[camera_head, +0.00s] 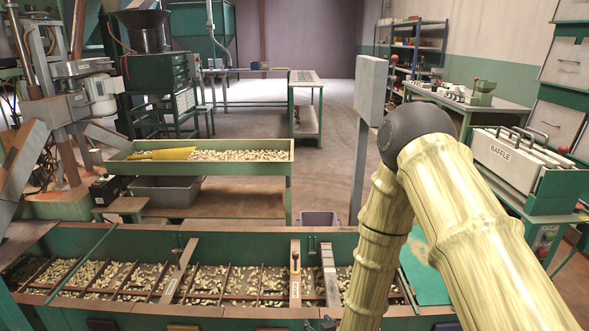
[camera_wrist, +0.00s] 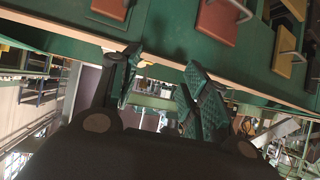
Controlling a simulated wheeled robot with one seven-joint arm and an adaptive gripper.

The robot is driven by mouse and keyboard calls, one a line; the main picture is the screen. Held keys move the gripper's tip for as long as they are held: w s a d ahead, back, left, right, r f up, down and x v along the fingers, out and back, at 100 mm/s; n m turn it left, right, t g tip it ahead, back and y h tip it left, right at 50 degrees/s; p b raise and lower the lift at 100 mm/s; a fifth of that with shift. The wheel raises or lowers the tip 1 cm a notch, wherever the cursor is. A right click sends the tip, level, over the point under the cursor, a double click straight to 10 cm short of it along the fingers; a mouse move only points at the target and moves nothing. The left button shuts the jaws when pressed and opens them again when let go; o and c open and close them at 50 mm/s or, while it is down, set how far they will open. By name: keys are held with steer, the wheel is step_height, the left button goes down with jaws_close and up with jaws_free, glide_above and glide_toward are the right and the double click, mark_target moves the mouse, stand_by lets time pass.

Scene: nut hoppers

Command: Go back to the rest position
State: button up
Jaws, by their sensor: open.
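My gripper (camera_wrist: 160,78) shows in the wrist view with its two dark fingers spread apart and nothing visible between them. My arm, with a pale bamboo-like pattern, bends at a dark joint on the right of the head view and reaches down to the bottom edge. In the head view the gripper itself cannot be made out clearly.
A long green nut trough (camera_head: 140,240) with dividers spans the front. Behind it stands a green-edged tray (camera_head: 270,170) of nuts with a yellow scoop (camera_head: 165,154). A grey post panel (camera_head: 370,88) and BAFFLE box (camera_head: 505,160) stand near my arm. Open floor lies beyond.

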steer(key=s+d+f+m+g+h, duration=0.1)
steer(key=s+d+f+g, duration=0.2)
steer(key=s+d+f, duration=0.45)
steer(key=s+d+f+g+h, duration=0.1)
steer(key=s+d+f+g, duration=0.3)
steer(key=s, duration=0.6)
steer(key=s+d+f+m+g, duration=0.1)
steer(key=s+d+f+g, duration=0.1)
steer(key=s, duration=0.7)
steer(key=s+d+f+m+g, duration=0.1)
steer(key=s+d+f+g, duration=0.15)
steer(key=s, duration=0.75)
step_height(320, 180, up, 18)
steer(key=p, duration=1.8)
steer(key=shift+w+r+h+p, duration=0.2)
steer(key=shift+h+p, duration=0.1)
steer(key=shift+h, duration=0.1)
steer(key=shift+t, duration=0.25)
